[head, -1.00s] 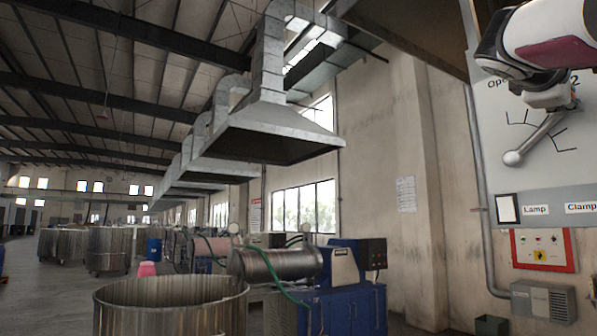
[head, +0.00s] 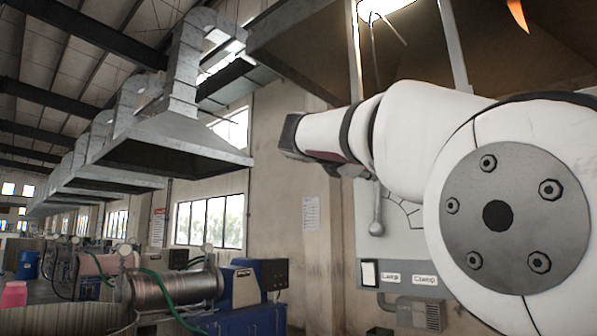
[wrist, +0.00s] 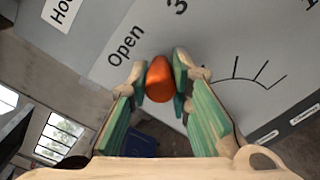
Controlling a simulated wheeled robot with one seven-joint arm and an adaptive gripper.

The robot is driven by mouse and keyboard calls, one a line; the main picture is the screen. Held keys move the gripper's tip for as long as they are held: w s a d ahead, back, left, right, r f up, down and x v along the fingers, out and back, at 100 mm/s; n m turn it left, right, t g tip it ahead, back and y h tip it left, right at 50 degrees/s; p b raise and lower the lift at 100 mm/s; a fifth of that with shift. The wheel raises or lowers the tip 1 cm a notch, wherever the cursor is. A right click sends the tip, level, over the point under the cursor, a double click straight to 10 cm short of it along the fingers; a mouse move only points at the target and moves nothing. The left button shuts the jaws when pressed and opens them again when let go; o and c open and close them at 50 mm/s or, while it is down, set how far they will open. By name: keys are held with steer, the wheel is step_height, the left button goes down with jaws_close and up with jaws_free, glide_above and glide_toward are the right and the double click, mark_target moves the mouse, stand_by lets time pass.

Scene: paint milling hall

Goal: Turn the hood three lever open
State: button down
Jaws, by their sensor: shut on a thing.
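In the wrist view my gripper (wrist: 160,76) is closed around an orange rounded knob (wrist: 159,84), one green-padded finger on each side. The knob appears to be the end of the hood three lever; the rest of that lever is hidden. The grey panel (wrist: 215,32) behind it carries the word "Open", a "3" and black scale marks to the right of the knob. The knob is just below the word "Open". In the head view my arm covers the gripper and this part of the panel.
In the head view another lever with a grey ball end (head: 376,228) hangs downward by scale marks on the panel. Small plates below read "Lamp" (head: 390,279) and "Clamp" (head: 424,281). A metal hood (head: 170,146) hangs at left over milling machines.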

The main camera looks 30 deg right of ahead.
steer(key=shift+w+a+f+n+p, duration=0.1)
steer(key=shift+w+a+n+p, duration=0.3)
steer(key=shift+w+n, duration=0.3)
steer(key=shift+w, duration=0.1)
steer(key=c, duration=1.4)
jaws_free()
steer(key=shift+w, duration=0.1)
steer(key=shift+c, duration=0.2)
steer(key=v, duration=1.2)
